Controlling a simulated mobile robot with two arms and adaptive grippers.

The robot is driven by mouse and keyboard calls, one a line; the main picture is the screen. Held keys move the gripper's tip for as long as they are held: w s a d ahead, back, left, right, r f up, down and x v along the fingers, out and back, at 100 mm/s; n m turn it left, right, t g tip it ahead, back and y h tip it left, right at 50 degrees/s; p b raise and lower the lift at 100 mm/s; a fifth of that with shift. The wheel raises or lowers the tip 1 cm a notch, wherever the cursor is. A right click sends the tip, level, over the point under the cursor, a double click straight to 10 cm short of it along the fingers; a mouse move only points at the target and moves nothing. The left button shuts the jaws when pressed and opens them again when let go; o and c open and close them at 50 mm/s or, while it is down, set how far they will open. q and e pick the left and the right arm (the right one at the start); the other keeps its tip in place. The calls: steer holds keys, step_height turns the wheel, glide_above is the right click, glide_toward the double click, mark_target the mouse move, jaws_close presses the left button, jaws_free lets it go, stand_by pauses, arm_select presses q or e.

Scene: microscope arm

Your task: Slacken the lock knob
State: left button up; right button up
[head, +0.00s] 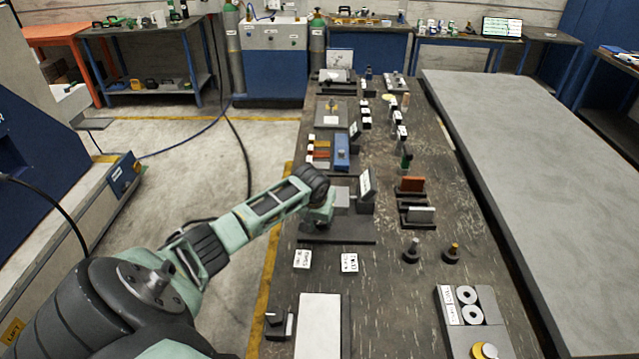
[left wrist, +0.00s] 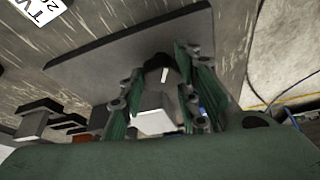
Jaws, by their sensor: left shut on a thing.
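My left gripper (head: 318,222) reaches in from the left to a fixture on the bench, which has a dark base plate (head: 352,240). In the left wrist view, the green fingers of the left gripper (left wrist: 160,75) stand on either side of a black knob (left wrist: 155,64) with a white mark, and are shut on it. A pale grey block (left wrist: 157,112) shows beside the knob, between the fingers. The dark base plate (left wrist: 95,62) lies behind. In the head view the knob is hidden by the gripper. My right gripper is not in view.
Two labelled cards (head: 349,262) lie in front of the base plate. The long grey table (head: 530,150) at right is bare.

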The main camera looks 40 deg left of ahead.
arm_select(q)
steer(key=shift+w+d+n+g+y+p, duration=0.2)
steer(key=shift+n+p, duration=0.35)
steer(key=shift+n, duration=0.25)
steer(key=shift+w+d+n+g+y+p, duration=0.1)
steer(key=shift+d+n+y+p, duration=0.1)
steer(key=shift+n+p, duration=0.45)
steer(key=shift+n, duration=0.35)
steer(key=shift+r, duration=0.1)
steer(key=o, duration=1)
steer(key=shift+w, duration=0.2)
steer(key=shift+s+a, duration=0.2)
steer(key=v, duration=1.2)
steer(key=shift+w+d, duration=0.15)
steer(key=shift+d, duration=0.1)
